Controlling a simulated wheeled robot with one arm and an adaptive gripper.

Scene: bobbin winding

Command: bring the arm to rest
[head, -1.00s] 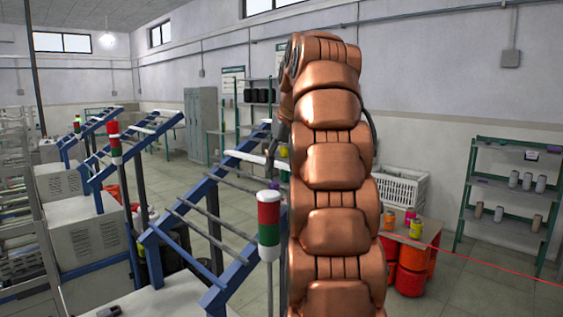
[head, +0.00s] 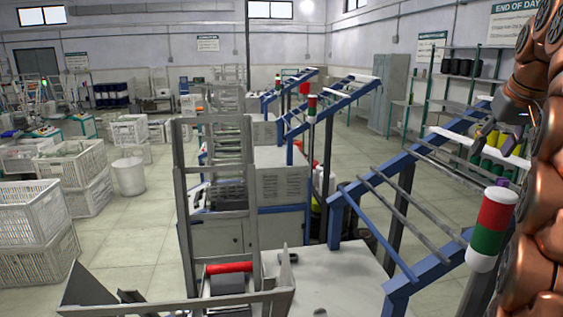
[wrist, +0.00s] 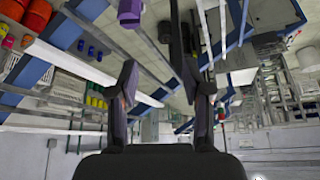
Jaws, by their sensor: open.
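My copper-coloured arm fills the right edge of the head view. My gripper (head: 500,131) shows small and dark there, in front of the shelving at the upper right. In the wrist view my gripper (wrist: 158,68) has its two dark fingers spread apart with nothing between them. The wrist view looks tilted and upside down over the room. A purple thing (wrist: 130,13) shows at its top, beyond the fingertips, and does not touch them.
A blue frame with grey bars (head: 405,215) and a red-white-green signal light (head: 492,228) stand close to my arm. Grey machines (head: 285,180) fill the middle. White crates (head: 35,222) and a white bin (head: 129,176) stand left, with clear floor (head: 150,235) between.

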